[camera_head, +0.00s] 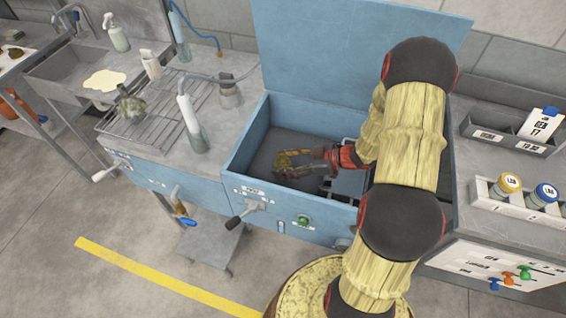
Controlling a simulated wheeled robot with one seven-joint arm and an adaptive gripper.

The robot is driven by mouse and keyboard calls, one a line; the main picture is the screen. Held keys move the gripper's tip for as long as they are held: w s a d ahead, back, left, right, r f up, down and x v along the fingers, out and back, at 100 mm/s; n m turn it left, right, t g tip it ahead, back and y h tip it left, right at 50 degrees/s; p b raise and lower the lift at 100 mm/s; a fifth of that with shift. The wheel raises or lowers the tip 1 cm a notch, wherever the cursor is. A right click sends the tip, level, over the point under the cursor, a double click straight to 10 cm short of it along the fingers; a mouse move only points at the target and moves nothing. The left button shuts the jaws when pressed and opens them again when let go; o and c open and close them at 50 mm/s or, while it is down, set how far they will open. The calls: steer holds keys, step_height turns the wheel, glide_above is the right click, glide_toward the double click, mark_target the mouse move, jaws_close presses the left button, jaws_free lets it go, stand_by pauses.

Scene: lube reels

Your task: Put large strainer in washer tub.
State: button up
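The washer tub (238,149) is a blue open box with its lid raised behind it. My arm comes over its front right part, and my gripper (300,166) reaches down inside it, fingers pointing left. A small dull-yellow, mesh-like piece (283,160) with an orange edge shows at the fingertips. It may be the large strainer, but it is too small to be sure. I cannot tell whether the fingers are closed on it or only beside it. My arm hides the right part of the tub.
Left of the tub, a wire rack (160,108) holds a greenish lump (130,104), with bottles (189,118) nearby. On the right bench stand a white holder (492,205) with capped jars and a grey divided tray (490,131).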

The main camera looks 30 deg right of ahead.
steer(key=shift+o, duration=0.6)
steer(key=shift+r, duration=0.1)
steer(key=shift+s+d+r, duration=0.1)
steer(key=shift+d+r, duration=0.1)
steer(key=shift+r, duration=0.05)
steer(key=p+v, duration=0.4)
steer(key=v, duration=0.7)
steer(key=shift+s+d+p, duration=0.15)
steer(key=shift+p, duration=0.15)
steer(key=shift+r, duration=0.1)
